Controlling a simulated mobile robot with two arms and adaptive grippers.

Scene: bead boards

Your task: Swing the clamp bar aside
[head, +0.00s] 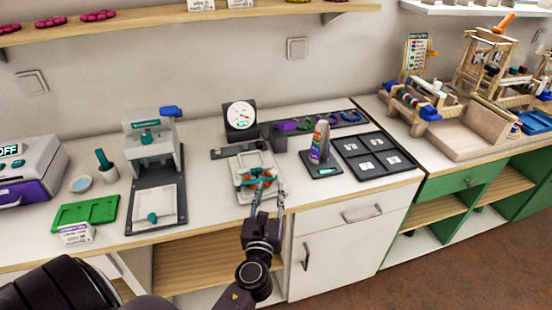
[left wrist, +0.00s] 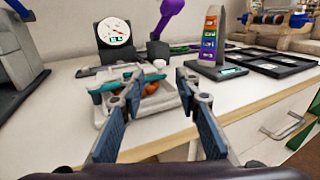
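A pale clamp frame (head: 243,196) stands on the counter. A teal clamp bar (left wrist: 107,84) lies across it in the left wrist view, with a white knob (left wrist: 159,65) near its right end. Orange round pieces (left wrist: 150,87) show under and beside the bar. My left gripper (head: 268,187) is at the front right of the frame in the head view and covers part of it. In the left wrist view its fingers (left wrist: 159,82) are spread apart with nothing held between them. I cannot tell whether a fingertip touches the bar. My right gripper is not in view.
A round dial gauge (head: 240,117) stands behind the frame. A bottle-shaped tower with coloured labels (head: 320,143) and a dark compartment tray (head: 396,176) are to the right. A press (head: 152,150) and green board (head: 85,213) are to the left. The counter's front edge is close.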

